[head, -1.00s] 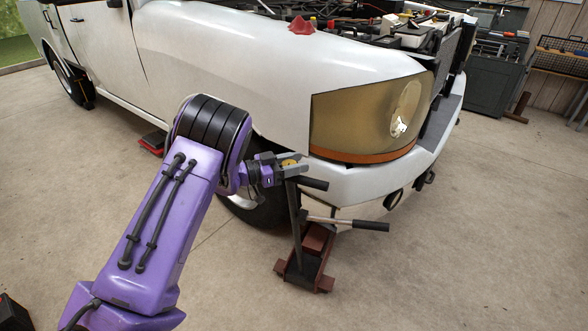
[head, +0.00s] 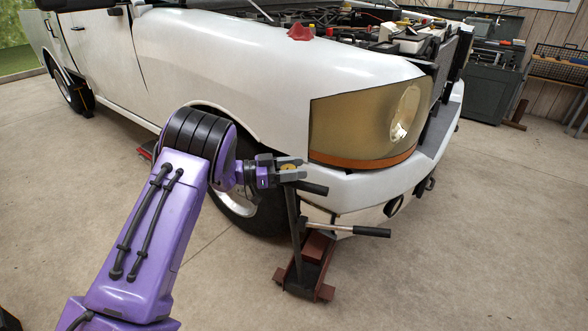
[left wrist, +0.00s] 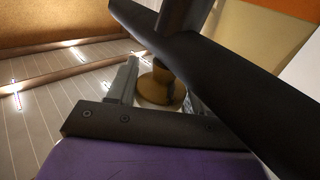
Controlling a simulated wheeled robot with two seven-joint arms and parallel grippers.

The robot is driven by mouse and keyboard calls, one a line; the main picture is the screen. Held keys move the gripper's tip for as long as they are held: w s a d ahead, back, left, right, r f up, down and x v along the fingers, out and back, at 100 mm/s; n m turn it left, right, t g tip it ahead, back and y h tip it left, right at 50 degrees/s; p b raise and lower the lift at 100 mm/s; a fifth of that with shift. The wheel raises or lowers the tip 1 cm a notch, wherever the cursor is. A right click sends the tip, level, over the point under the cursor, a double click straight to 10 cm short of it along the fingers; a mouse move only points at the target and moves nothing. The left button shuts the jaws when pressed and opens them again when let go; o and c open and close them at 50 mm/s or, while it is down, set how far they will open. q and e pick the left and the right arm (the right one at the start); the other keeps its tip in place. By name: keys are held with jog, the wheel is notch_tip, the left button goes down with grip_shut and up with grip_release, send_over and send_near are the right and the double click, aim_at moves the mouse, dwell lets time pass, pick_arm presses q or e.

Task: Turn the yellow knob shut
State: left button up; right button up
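The yellow knob (head: 288,167) shows as a small brass-yellow patch between the fingers of my left gripper (head: 291,168), by the top of the jack's upright handle post. In the left wrist view the round knob (left wrist: 160,88) sits between the two grey fingers, with a narrower stem rising from it. The fingers stand on either side of it, very close. I cannot tell whether they press on it. The dark handle bar (left wrist: 225,75) crosses in front and hides part of the right finger. My right gripper is not in view.
The red-brown floor jack (head: 305,270) stands on the floor by the white pickup's front bumper (head: 350,190). Its lever (head: 345,228) sticks out to the right. The pickup's headlight (head: 370,120) is close to the gripper. Open concrete floor (head: 470,250) lies to the right.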

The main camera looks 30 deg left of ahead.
pick_arm(q)
jog(key=shift+o, duration=1)
jog(key=shift+r, duration=0.3)
jog(key=shift+s+d, duration=0.1)
jog(key=shift+s, duration=0.05)
jog(key=shift+s+a+f, duration=0.2)
jog(key=shift+a, duration=0.15)
jog(key=b+v, duration=0.2)
jog(key=v, duration=0.7)
jog(key=shift+s+a+r, duration=0.2)
jog(key=shift+s+a, duration=0.05)
jog(key=shift+s, duration=0.05)
